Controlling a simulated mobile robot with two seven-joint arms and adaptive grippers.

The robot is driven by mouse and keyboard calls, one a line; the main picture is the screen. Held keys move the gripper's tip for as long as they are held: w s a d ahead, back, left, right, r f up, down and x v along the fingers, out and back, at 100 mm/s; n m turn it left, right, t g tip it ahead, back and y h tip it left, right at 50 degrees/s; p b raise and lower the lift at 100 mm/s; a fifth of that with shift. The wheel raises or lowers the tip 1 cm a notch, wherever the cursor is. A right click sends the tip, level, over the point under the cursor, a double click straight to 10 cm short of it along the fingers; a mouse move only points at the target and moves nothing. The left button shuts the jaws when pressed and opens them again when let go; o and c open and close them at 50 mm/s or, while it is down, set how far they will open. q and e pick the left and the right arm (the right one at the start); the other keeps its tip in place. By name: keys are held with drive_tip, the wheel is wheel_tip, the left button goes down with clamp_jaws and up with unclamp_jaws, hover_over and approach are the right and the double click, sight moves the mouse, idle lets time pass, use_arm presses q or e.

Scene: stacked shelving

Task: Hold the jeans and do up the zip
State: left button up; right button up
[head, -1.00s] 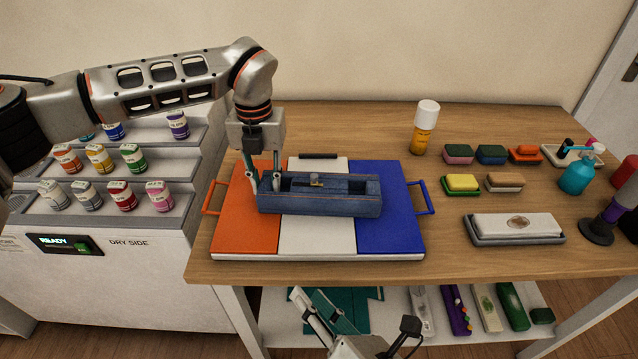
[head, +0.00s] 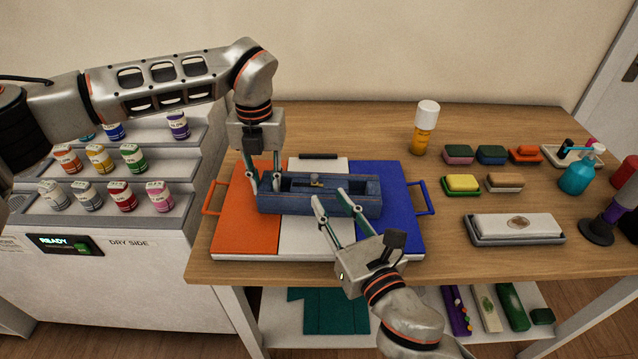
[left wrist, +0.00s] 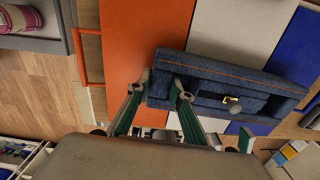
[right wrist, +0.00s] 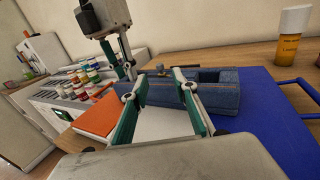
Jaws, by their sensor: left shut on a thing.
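The jeans piece (head: 350,206), a blue denim box-like form with an open slot, lies across the orange, white and blue board (head: 241,220). A small brass zip pull (head: 317,181) sits inside the slot, left of its middle; it also shows in the left wrist view (left wrist: 231,98). My left gripper (head: 264,187) points down and is shut on the left end of the jeans. My right gripper (head: 328,199) is open, with its fingers over the front edge of the jeans near the white panel. I cannot tell whether it touches the denim.
The board lies on a wooden table (head: 470,260). An orange bottle with a white cap (head: 426,128) stands behind on the right. Several brushes or sponges and a grey tray (head: 515,229) lie to the right. A stepped rack of paint pots (head: 100,203) stands on the left.

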sight(316, 180)
drive_tip(key=x, duration=0.6)
drive_tip(key=shift+w+a, duration=0.15)
drive_tip(key=shift+w, duration=0.05)
clamp_jaws()
